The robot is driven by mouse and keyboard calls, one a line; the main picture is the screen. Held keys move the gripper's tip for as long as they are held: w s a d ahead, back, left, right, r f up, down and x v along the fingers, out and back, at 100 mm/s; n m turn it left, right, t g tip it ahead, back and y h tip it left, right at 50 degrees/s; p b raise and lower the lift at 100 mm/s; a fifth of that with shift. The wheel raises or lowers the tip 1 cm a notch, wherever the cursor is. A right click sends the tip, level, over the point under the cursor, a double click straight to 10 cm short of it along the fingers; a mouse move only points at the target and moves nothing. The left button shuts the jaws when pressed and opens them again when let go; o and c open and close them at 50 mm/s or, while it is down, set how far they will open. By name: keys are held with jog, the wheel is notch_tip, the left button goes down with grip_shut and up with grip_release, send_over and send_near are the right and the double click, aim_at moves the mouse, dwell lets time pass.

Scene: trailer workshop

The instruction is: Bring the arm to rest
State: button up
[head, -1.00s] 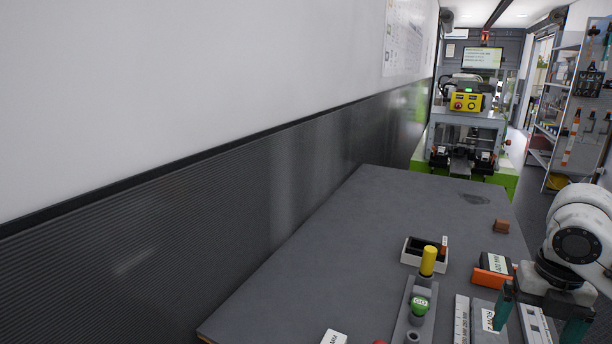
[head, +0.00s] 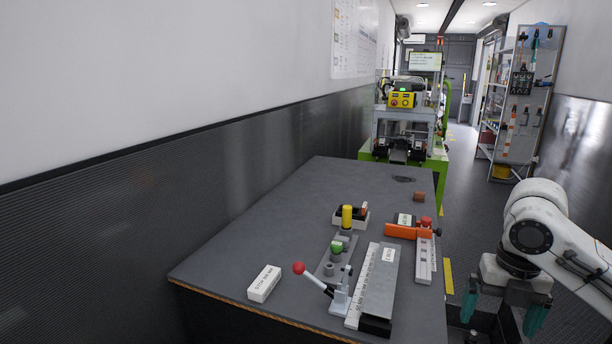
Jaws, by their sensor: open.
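My gripper (head: 503,310) is at the lower right of the head view, off the right edge of the grey table (head: 250,235). Its two green-tipped fingers point down and stand well apart, with nothing between them. The white arm (head: 535,225) bends above it at the right edge of the picture. The gripper touches nothing that I can see.
On the table are a red-knobbed lever (head: 299,268), a white labelled block (head: 264,283), a yellow cylinder (head: 347,216), a long grey bar (head: 382,290) and an orange clamp (head: 402,231). A green-framed machine (head: 403,140) stands behind.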

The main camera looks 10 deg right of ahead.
jog(key=w+a+f+m+t+y, duration=0.1)
jog(key=w+a+m+t+y, duration=0.15)
jog(key=a, duration=0.55)
jog(key=w+a+f+m+t+y, duration=0.1)
jog(key=w+a+f+m, duration=0.1)
jog(key=a+m, duration=0.35)
jog(key=s+a+f+m+t+y, duration=0.1)
jog(key=s+a+f+m, duration=0.1)
jog(key=a+f+m, duration=0.15)
jog(key=s+a+f+m+y, duration=0.1)
jog(key=s+a+f+m, duration=0.15)
jog(key=a+f, duration=0.2)
jog(key=s+f+m+g+h, duration=0.1)
jog(key=s+f+m+h, duration=0.1)
jog(key=s+f+m, duration=0.8)
jog(key=s+d+f+m+g+h, duration=0.1)
jog(key=s+d+f+m+h, duration=0.1)
jog(key=s, duration=0.6)
jog(key=s+d+f+m+g+h, duration=0.1)
jog(key=s+d+f+m, duration=0.2)
jog(key=s, duration=0.5)
jog(key=shift+s+d+f+m+h, duration=0.2)
jog(key=shift+d+f+m+h, duration=0.25)
jog(key=shift+d, duration=0.75)
